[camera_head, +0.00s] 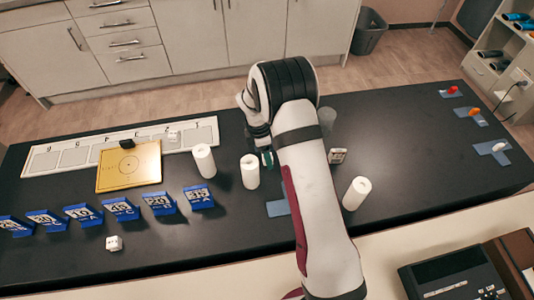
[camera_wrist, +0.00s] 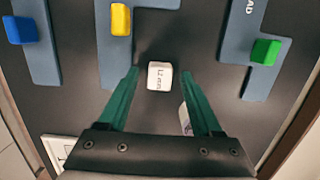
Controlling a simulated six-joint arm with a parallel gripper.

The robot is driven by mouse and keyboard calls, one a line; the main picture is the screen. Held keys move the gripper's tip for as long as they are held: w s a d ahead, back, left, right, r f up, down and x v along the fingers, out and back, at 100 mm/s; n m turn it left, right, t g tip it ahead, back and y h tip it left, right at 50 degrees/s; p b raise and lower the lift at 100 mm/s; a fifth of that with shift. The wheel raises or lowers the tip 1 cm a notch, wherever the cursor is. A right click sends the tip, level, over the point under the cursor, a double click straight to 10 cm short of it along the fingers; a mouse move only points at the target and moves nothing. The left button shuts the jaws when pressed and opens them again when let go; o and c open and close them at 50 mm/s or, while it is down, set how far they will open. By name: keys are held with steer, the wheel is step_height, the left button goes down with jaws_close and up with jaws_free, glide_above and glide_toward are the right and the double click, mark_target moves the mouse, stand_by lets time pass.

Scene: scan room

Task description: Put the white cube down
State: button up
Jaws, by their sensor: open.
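The white cube (camera_wrist: 159,76), with dark print on its face, sits on the dark table between the fingertips of my gripper (camera_wrist: 160,74) in the wrist view. The two green fingers are spread, with a gap on each side of the cube. In the head view my gripper (camera_head: 266,158) is mostly behind my arm, only a bit of green showing, and I cannot make out this cube there. Another white cube-like block (camera_head: 114,243) lies at the front left of the table.
The wrist view shows blue (camera_wrist: 19,30), yellow (camera_wrist: 121,19) and green (camera_wrist: 266,51) blocks on grey-blue mats. In the head view, white cylinders (camera_head: 204,160) stand near my arm, several blue boxes (camera_head: 120,208) at left, a yellow board (camera_head: 130,167) behind them.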

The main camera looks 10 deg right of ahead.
steer(key=s+a+r+m, duration=0.1)
steer(key=s+r+m, duration=0.1)
steer(key=r, duration=0.6)
steer(key=s+r+m, duration=0.2)
steer(key=r, duration=0.7)
steer(key=s+r+m+y, duration=0.1)
steer(key=s+r+m, duration=0.2)
steer(key=s+m, duration=0.3)
steer(key=s+r+m+y, duration=0.1)
steer(key=s+r+m, duration=0.3)
steer(key=s, duration=0.9)
steer(key=m, duration=0.3)
steer(key=shift+s+a+y, duration=0.25)
steer(key=shift+a+y, duration=0.05)
steer(key=shift+a, duration=0.1)
steer(key=shift+o, duration=0.9)
steer(key=s+a+f+m+y, duration=0.1)
steer(key=s+m, duration=0.5)
steer(key=s, duration=0.3)
steer(key=shift+a+f+m, duration=0.25)
steer(key=shift+m, duration=0.05)
